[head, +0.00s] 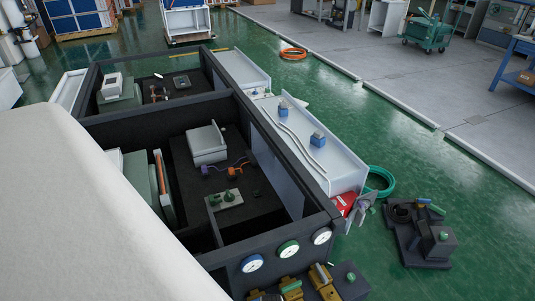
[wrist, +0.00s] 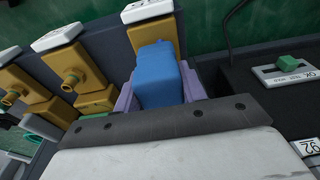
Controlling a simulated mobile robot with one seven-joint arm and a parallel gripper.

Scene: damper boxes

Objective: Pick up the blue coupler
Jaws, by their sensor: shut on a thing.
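The blue coupler (wrist: 158,78) stands in the middle of the wrist view, just beyond the dark edge bar of my gripper. My gripper (wrist: 160,90) is shut on it, with a pale purple finger on each side. The coupler's lower end is hidden behind the bar. It overlaps a brass block with a white top (wrist: 148,10) behind it; I cannot tell whether they touch. In the head view neither my gripper nor the held coupler can be made out; a large pale surface covers the lower left.
More brass blocks (wrist: 70,68) stand to the left in the wrist view.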

